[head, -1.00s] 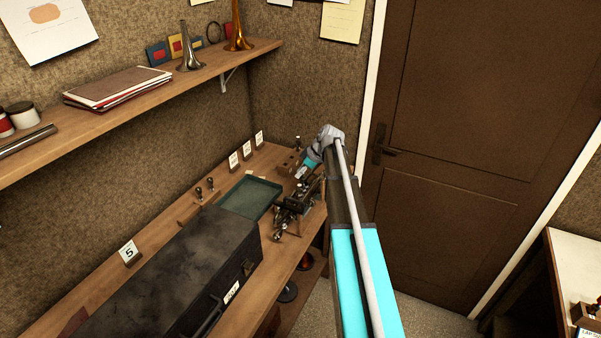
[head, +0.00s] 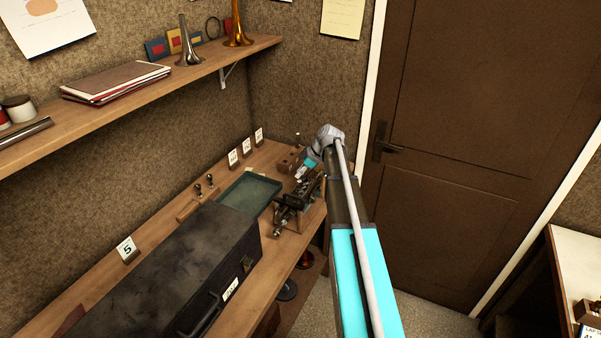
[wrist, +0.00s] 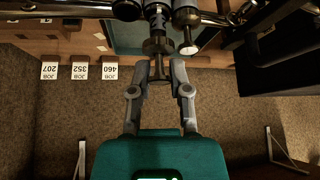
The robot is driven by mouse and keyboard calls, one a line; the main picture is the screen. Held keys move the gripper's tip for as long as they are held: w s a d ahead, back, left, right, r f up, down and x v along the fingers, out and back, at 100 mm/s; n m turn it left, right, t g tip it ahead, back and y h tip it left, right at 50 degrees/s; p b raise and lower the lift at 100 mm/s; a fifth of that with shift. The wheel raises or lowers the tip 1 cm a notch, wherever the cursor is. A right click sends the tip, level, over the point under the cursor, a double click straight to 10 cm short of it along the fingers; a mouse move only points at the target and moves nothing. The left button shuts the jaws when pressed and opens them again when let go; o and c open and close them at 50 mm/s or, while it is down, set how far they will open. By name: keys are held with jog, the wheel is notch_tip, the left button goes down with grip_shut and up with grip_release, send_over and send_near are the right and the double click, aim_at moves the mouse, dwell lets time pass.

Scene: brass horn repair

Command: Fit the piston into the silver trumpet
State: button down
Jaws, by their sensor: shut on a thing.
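The silver trumpet (head: 291,212) lies on a stand on the bench, dark and small in the head view. In the wrist view its valve tubes (wrist: 187,14) run along the top edge, with another valve's finger button (wrist: 188,48) to the right. My gripper (wrist: 159,72) is shut on the piston (wrist: 157,44), whose stem and round top show just beyond the fingertips. The piston lines up with the middle of the valve cluster; I cannot tell how deep it sits in a casing. In the head view my gripper (head: 306,171) is over the trumpet's far end.
A green tray (head: 249,193) lies left of the trumpet. A large black case (head: 175,275) fills the near bench. Job cards (head: 246,146) stand along the wall, with a wooden block (head: 289,160) at the back. A shelf (head: 225,62) overhangs the left side.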

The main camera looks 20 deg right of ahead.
jog(key=shift+f, duration=0.25)
jog(key=c, duration=0.5)
grip_release()
jog(key=shift+s, duration=0.15)
